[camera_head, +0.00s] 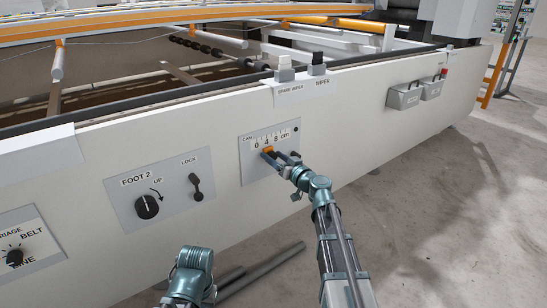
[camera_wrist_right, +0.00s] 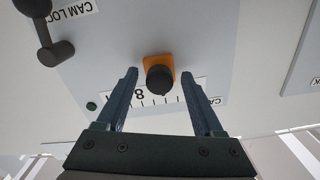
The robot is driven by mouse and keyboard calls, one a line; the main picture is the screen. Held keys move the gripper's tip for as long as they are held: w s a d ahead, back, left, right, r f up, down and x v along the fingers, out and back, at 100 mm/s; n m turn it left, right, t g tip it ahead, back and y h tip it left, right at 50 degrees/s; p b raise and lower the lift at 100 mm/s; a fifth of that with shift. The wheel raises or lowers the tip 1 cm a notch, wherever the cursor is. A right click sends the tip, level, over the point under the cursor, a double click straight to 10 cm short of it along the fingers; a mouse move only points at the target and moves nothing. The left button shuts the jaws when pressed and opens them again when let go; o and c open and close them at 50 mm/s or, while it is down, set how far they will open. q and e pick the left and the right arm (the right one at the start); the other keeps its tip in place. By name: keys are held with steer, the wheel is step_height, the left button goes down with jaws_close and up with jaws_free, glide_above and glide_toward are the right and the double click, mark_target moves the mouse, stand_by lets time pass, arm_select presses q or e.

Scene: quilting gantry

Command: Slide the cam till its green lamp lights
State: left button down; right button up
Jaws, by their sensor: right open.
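The cam is an orange slider with a black knob (camera_wrist_right: 159,78), set on a grey panel marked CAM. Its orange edge (camera_head: 268,149) shows in the head view below the 0-4-8 cm scale, roughly under the 4. The small round lamp (camera_wrist_right: 91,106) is dark green and looks unlit; in the head view it is a dark dot (camera_head: 297,129). My right gripper (camera_head: 274,156) is open, with its fingers (camera_wrist_right: 159,82) on either side of the knob and gaps showing. A black CAM LOCK lever (camera_wrist_right: 50,40) shows in the wrist view. My left gripper is out of view.
Left of the cam panel is a FOOT 2 panel with a black dial (camera_head: 147,207) and a LOCK lever (camera_head: 196,187). White and black wiper switches (camera_head: 285,70) stand on the ledge above. Grey boxes (camera_head: 404,97) are mounted farther right. The floor at right is clear.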

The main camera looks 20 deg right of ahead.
steer(key=v, duration=1.3)
steer(key=shift+s, duration=0.15)
